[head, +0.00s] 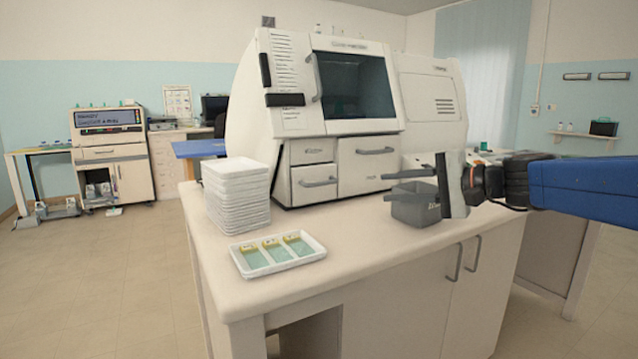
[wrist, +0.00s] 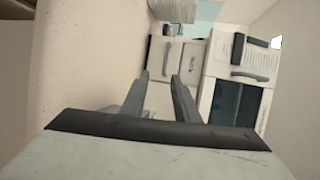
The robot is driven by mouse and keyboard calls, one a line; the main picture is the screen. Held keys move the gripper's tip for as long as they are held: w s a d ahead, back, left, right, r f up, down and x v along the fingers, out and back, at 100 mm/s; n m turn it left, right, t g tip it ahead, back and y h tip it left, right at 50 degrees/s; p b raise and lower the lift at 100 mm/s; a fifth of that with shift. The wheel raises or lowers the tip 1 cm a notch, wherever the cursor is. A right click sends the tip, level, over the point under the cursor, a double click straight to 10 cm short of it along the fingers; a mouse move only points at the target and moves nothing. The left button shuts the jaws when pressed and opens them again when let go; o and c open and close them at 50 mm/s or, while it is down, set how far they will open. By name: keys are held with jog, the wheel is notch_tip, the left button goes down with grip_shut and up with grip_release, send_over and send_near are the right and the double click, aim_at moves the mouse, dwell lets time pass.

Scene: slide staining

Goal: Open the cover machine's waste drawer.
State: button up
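The white cover machine (head: 345,120) stands on the bench with its dark window shut. Below the window are a small upper left drawer (head: 312,151), a lower left drawer (head: 315,184) with a bar handle, and a larger right drawer (head: 367,165) with a bar handle. All look closed; I cannot read which is the waste drawer. In the wrist view the machine (wrist: 235,95) appears turned sideways, its drawer fronts ahead of the fingers. My gripper (head: 388,182) is open and empty, to the right of the drawers and apart from them; its fingers also show in the wrist view (wrist: 160,76).
A grey open bin (head: 415,208) stands on the bench just below my gripper. A stack of white trays (head: 238,195) and a tray with three slides (head: 278,254) lie to the left. The bench top (head: 350,235) before the drawers is clear.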

aim_at(325, 183)
jog(key=x, duration=0.6)
jog(key=r+x, duration=0.1)
jog(key=x, duration=1.1)
jog(key=shift+w+a+r, duration=0.15)
jog(key=shift+w+a, duration=0.05)
jog(key=shift+w, duration=0.4)
grip_shut()
